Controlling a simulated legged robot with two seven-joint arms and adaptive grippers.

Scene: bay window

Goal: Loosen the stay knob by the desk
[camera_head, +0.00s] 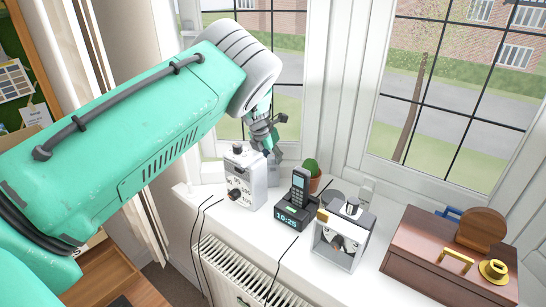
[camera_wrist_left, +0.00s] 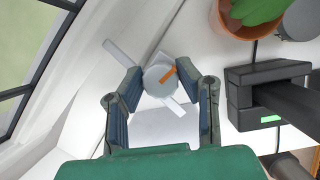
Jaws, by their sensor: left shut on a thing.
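The stay knob (camera_wrist_left: 158,82) is a round grey cap with an orange mark, seen in the left wrist view with pale flat bars reaching out on two sides. My left gripper (camera_head: 268,148) reaches down to the window sill behind a white box with dials. In the wrist view its two fingers stand on either side of the knob and are shut on it. In the head view the knob is not clear behind the fingers and the white box. My right gripper is in neither view.
The white dial box (camera_head: 243,178) stands close in front of my left gripper. A phone in a black dock (camera_head: 297,203), a potted cactus (camera_head: 311,172), a white device (camera_head: 343,236) and a brown wooden case (camera_head: 440,262) stand further right. Window panes rise behind.

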